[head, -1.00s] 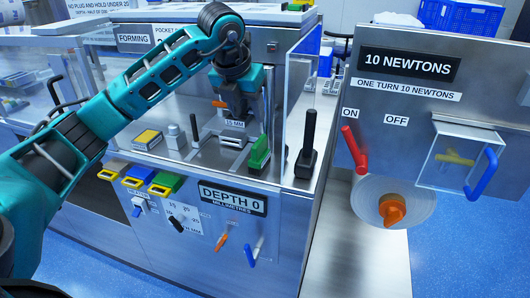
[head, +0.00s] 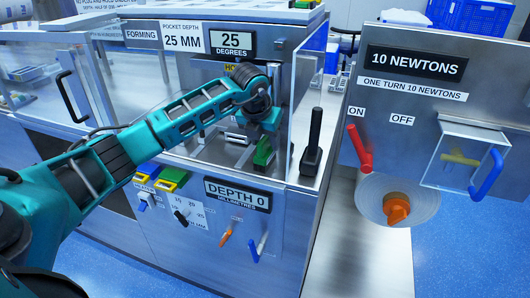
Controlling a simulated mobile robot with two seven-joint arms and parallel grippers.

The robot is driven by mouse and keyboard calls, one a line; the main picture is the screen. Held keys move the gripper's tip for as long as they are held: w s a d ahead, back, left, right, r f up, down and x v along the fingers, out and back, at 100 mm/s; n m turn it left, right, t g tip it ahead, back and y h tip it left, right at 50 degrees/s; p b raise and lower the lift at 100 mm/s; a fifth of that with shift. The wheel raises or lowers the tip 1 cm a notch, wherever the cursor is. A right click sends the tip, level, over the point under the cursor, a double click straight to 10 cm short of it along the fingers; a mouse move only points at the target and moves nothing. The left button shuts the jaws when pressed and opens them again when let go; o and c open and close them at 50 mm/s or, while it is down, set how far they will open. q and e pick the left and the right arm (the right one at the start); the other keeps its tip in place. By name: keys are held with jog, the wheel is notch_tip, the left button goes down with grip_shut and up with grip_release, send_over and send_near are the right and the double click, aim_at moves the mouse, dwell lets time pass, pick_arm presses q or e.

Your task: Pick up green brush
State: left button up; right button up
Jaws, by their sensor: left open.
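The green brush (head: 263,154) stands in the front right corner of the machine's top, beside the clear panel. My left gripper (head: 265,130) is open and sits just above the brush, pointing down. Its fingertips are mostly hidden behind the wrist and teal gripper body, so I cannot tell whether they touch the brush. My right gripper is not in view.
A black upright lever (head: 313,143) stands just right of the brush, past the clear panel. A DEPTH 0 sign (head: 238,195) is on the front face below. The right-hand cabinet carries a red lever (head: 360,145), an orange knob (head: 397,208) and a blue-handled clear cover (head: 465,160).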

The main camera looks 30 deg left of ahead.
pick_arm(q)
grip_shut()
dwell(0.4)
jog(key=shift+r, duration=0.1)
notch_tip(320, 180, up, 20)
dwell(0.7)
